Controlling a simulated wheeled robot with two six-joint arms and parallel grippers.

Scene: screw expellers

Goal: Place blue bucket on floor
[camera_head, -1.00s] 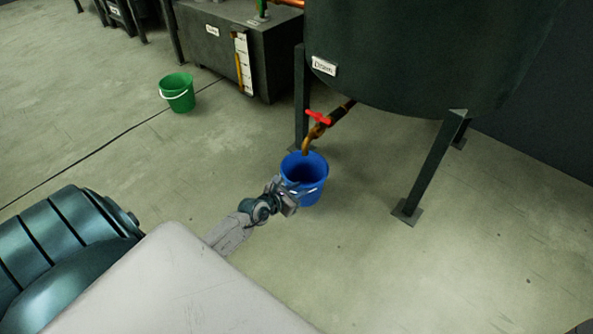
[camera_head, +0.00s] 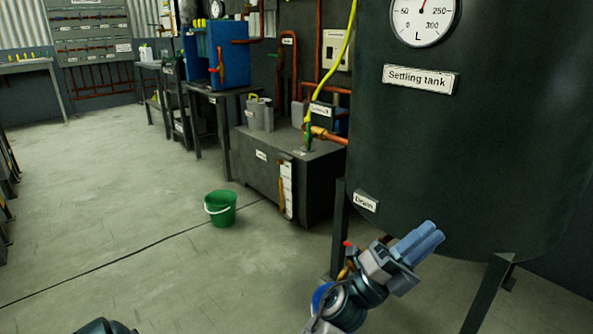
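The blue bucket (camera_head: 321,295) is on the floor under the settling tank.
The dark settling tank (camera_head: 450,150) with its legs fills the right side. A red-handled drain tap (camera_head: 348,245) is partly hidden behind my arm. A green bucket (camera_head: 221,209) stands on open floor near a dark box-shaped tank (camera_head: 262,178).

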